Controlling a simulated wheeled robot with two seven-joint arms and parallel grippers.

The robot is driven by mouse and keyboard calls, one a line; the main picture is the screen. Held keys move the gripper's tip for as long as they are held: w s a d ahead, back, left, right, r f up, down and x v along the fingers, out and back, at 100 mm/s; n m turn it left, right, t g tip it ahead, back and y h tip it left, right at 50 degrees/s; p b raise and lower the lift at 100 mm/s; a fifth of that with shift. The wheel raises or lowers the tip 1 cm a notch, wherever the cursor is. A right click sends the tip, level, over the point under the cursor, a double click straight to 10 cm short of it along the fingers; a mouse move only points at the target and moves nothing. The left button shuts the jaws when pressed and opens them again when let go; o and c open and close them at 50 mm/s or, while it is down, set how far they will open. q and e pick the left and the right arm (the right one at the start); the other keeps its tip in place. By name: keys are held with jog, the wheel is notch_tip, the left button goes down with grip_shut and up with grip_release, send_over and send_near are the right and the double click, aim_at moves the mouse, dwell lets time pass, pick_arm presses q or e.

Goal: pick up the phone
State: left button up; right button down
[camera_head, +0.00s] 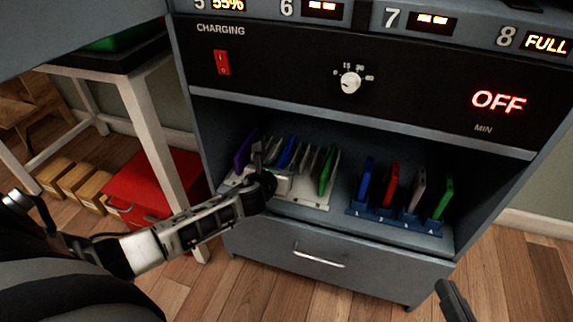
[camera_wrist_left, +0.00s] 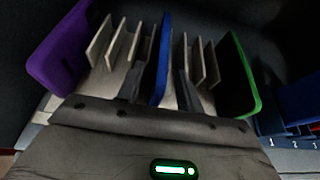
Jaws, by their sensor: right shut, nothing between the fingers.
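A blue phone (camera_wrist_left: 161,62) stands upright between the dividers of a pale rack (camera_head: 311,198) inside the charging station; it also shows in the head view (camera_head: 288,152). A purple phone (camera_wrist_left: 62,55) stands at the rack's left end and a green phone (camera_wrist_left: 238,80) at its right end. My left gripper (camera_wrist_left: 161,88) is open, with one finger on each side of the blue phone and gaps visible between. In the head view my left gripper (camera_head: 264,165) reaches into the shelf and hides part of the rack. My right gripper (camera_head: 455,300) is shut and empty at the lower right, mostly out of frame.
A blue numbered rack (camera_head: 392,216) to the right holds several upright phones: blue (camera_head: 366,180), red (camera_head: 391,184), grey (camera_head: 417,192) and green (camera_head: 443,197). The control panel (camera_head: 290,70) overhangs the shelf. A drawer (camera_head: 320,262) is below; a red box (camera_head: 165,185) stands left.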

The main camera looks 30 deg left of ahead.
pick_arm(q)
jog(key=shift+x, duration=1)
jog(key=shift+c, duration=0.3)
grip_shut()
jog(key=shift+r, duration=0.1)
jog(key=shift+r, duration=0.1)
